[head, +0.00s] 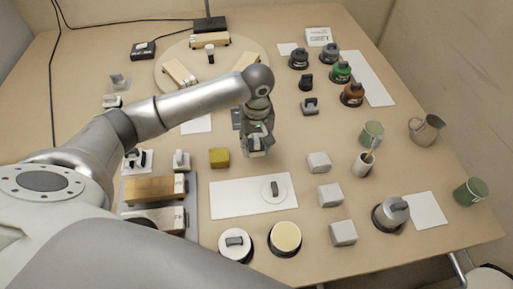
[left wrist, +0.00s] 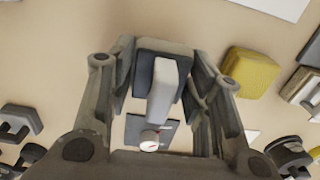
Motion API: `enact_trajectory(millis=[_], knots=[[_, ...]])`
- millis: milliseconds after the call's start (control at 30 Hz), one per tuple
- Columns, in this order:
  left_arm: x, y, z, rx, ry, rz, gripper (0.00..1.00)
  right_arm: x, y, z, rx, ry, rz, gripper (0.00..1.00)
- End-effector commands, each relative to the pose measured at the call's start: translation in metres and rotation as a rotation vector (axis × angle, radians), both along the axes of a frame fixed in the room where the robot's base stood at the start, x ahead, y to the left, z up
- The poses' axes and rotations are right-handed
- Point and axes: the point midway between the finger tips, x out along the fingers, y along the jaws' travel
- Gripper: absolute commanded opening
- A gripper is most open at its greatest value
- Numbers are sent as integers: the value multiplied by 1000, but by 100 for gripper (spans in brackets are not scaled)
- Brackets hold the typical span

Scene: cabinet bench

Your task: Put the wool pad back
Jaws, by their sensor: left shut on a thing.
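My left gripper (head: 257,146) is shut on a pale grip piece (left wrist: 164,82) with a dark grey block behind it, seen between the fingers in the left wrist view. I cannot tell whether this held piece is the wool pad. The gripper is over the bench, right of and beyond the yellow sponge block (head: 219,158), which also shows in the left wrist view (left wrist: 252,72). A white round pad with a dark handle (head: 274,188) lies on the white sheet (head: 228,201). Another white round pad (head: 236,245) sits in a dark round holder. My right gripper is not in view.
A cream round pad (head: 285,238) in a dark holder is at the front. Several grey blocks (head: 330,195) stand right of the sheet. A wooden rack (head: 153,189) is at left. Cups (head: 372,134) and jars are at right. A round board (head: 225,58) lies at the back.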

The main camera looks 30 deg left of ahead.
Motion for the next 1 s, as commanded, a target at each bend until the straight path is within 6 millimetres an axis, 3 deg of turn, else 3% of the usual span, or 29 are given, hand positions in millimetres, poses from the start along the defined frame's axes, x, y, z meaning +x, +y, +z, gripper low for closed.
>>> enact_trajectory(millis=[233, 633, 667, 700, 800, 1000], knots=[[1, 0, -31, 0, 3, 1, 16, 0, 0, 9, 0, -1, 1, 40], [2, 1, -38, 1, 0, 0, 16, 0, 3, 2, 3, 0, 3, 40], [2, 0, -36, 1, -1, 0, 49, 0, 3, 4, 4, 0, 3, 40], [2, 0, -36, 1, 0, 0, 55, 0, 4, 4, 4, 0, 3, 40], [2, 0, -36, 1, 1, 0, 67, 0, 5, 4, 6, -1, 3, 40], [2, 0, -36, 1, 1, 0, 67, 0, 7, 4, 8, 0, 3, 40]])
